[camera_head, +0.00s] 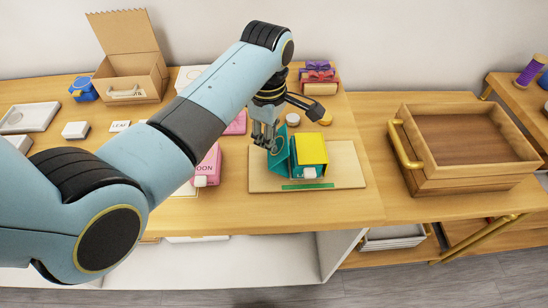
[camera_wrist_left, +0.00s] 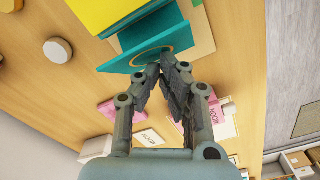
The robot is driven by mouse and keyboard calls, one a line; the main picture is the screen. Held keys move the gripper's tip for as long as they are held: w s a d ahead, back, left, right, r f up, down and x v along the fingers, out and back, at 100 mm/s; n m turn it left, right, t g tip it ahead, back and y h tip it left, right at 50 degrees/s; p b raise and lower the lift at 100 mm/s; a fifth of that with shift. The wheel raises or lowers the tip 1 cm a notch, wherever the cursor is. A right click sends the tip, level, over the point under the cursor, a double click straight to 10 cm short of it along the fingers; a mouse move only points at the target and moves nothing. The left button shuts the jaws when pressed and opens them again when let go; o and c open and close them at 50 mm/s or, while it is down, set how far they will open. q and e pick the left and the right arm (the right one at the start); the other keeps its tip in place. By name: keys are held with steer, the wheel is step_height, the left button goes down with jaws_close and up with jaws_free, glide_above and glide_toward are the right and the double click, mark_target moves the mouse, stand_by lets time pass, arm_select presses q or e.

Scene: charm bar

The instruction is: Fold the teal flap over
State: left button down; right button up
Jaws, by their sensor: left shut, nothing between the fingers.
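A small teal box with a yellow top (camera_head: 312,148) stands on a pale wooden board (camera_head: 348,168). A teal flap (camera_head: 280,162) with a gold ring mark sticks out from the left side of the box, tilted upward. In the left wrist view the flap (camera_wrist_left: 138,58) lies just beyond my fingertips, beside the yellow part (camera_wrist_left: 100,12). My left gripper (camera_head: 265,143) is shut and empty, close to the flap's outer side; its fingertips (camera_wrist_left: 162,72) meet near the flap's edge. I cannot tell whether they touch it. My right gripper is in neither view.
A green strip (camera_head: 307,186) lies at the board's front edge. A pink box (camera_head: 208,166) stands left of the board. Small round pieces (camera_head: 292,119) and stacked ribboned boxes (camera_head: 319,78) are behind. An open wooden drawer box (camera_head: 465,140) stands right. The table between is clear.

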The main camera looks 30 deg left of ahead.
mark_target(287, 138)
arm_select(q)
steer(key=shift+w+d+r, duration=0.1)
steer(key=shift+w+d, duration=0.15)
steer(key=shift+d, duration=0.15)
steer(key=shift+w+d+r, duration=0.1)
steer(key=shift+w+d, duration=0.3)
steer(key=shift+d, duration=0.2)
steer(key=shift+w+d, duration=0.3)
steer(key=shift+d, duration=0.3)
